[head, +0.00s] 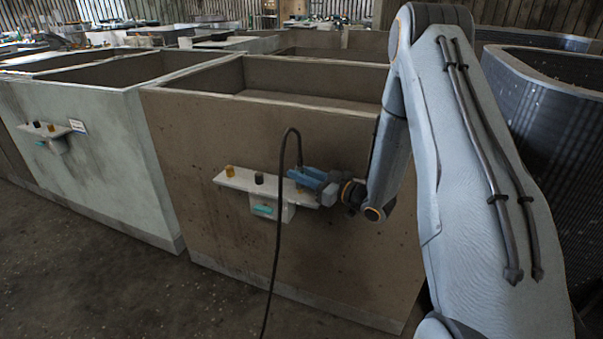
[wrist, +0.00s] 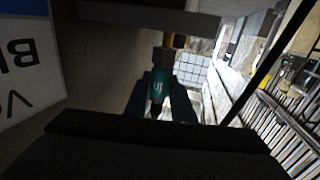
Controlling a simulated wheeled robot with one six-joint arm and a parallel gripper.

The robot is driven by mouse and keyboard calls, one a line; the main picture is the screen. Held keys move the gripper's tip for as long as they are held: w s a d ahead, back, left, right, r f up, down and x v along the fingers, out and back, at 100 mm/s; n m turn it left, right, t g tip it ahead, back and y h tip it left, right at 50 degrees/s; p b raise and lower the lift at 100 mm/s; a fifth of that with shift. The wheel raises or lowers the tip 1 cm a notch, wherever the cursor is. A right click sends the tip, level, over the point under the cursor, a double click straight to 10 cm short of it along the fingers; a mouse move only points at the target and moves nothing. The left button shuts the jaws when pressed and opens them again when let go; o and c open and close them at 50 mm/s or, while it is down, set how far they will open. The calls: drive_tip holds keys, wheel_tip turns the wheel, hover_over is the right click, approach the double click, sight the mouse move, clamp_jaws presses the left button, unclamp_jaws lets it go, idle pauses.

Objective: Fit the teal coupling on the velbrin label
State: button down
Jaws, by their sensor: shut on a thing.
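My gripper (head: 318,184) is at the right end of a pale shelf (head: 240,184) on the brown housing. In the wrist view my gripper (wrist: 162,95) is shut on the teal coupling (wrist: 159,82), which has a white mark. A brass-coloured stub (wrist: 169,42) with a dark collar is in line with the coupling's far end, close against it. I cannot tell whether the coupling is seated on it. A white and blue label (wrist: 28,62) is at left, cut off and upside down, so its name is not fully readable. In the head view the gripper hides the coupling.
The shelf carries a yellow fitting (head: 230,171) and a dark fitting (head: 259,178). A small teal piece (head: 263,209) is on the block below. A black hose (head: 275,250) loops up near my gripper and hangs down. A pale green housing (head: 95,150) with a similar shelf stands left.

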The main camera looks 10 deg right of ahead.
drive_tip(key=shift+f+b, duration=0.45)
drive_tip(key=shift+f, duration=0.5)
drive_tip(key=c, duration=1.4)
unclamp_jaws()
drive_tip(key=shift+c, duration=0.2)
drive_tip(key=v, duration=0.8)
drive_tip(key=shift+b, duration=0.3)
